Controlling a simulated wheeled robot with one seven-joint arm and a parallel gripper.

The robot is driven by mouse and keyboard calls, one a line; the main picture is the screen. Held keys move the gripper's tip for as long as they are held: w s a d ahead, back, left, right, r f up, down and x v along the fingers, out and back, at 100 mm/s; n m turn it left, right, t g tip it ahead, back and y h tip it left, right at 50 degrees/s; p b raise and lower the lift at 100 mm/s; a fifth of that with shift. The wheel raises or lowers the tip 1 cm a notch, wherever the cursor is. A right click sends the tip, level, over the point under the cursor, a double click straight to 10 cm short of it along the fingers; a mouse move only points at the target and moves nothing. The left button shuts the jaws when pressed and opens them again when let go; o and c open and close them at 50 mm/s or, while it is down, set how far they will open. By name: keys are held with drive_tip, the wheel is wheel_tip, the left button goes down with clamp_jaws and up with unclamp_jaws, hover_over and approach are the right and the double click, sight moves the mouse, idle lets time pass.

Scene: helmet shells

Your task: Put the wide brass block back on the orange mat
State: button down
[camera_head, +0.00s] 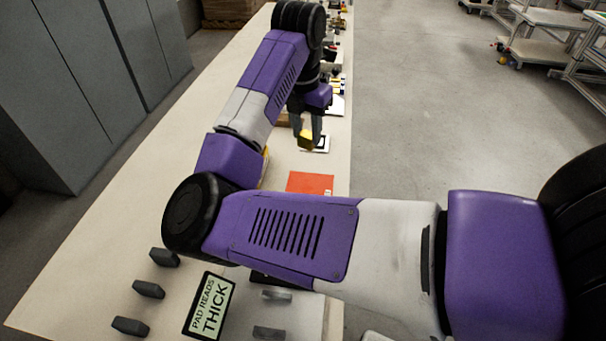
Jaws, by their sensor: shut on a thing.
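My gripper (307,133) is at the far part of the long table, pointing down, shut on a yellow brass block (306,139). The block is just above or on a small white pad with a dark edge (321,144); I cannot tell if they touch. The orange mat (310,183) lies flat on the table, nearer to me than the gripper.
A sign reading "PAD READS THICK" (210,306) is at the near end of the table (90,290), with several dark grey blocks (148,289) left of it. Small items crowd the far end. Grey cabinets (70,100) stand to the left.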

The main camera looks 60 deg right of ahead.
wheel_tip(320, 180, down, 14)
drive_tip(key=shift+f, duration=0.15)
idle(0.4)
drive_tip(key=shift+f, duration=0.1)
drive_tip(key=c, duration=0.9)
unclamp_jaws()
